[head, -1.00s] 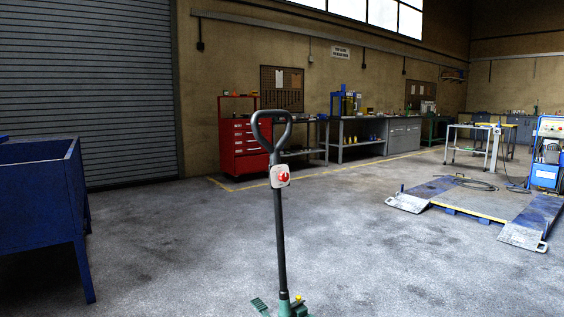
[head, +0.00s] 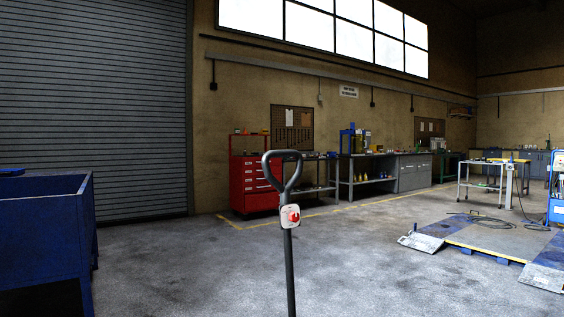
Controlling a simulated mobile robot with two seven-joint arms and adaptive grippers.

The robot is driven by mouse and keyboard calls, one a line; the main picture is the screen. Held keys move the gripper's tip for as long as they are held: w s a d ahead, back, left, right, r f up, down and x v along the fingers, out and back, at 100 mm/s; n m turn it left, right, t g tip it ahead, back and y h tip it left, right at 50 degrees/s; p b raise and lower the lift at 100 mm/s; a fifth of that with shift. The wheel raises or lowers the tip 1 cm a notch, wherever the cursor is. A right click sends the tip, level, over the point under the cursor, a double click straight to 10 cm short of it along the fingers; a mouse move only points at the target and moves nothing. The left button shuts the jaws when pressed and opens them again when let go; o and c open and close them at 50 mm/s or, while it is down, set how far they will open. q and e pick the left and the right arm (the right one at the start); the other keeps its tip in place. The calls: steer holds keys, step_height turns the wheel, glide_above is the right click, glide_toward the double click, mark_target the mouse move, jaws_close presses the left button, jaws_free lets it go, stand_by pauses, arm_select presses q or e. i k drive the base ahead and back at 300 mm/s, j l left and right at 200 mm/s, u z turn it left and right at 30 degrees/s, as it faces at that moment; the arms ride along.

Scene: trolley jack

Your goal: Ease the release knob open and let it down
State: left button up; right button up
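The jack's upright black handle (head: 289,262) stands in front of me, a little right of the picture's middle, with a closed loop grip (head: 282,155) at its top. A white plate with a red knob (head: 291,217) sits on the handle just below the loop. The jack's lower body is out of view below the picture. Neither of my grippers shows in the head view.
A blue bin on legs (head: 45,235) stands close at the left. A red tool cabinet (head: 253,185) and workbenches line the back wall. A low blue platform with ramps (head: 490,236) lies at the right. The concrete floor around the handle is clear.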

mark_target(294, 217)
steer(key=i+j, duration=0.2)
steer(key=i, duration=0.2)
steer(key=i+j, duration=0.2)
steer(key=i, duration=0.2)
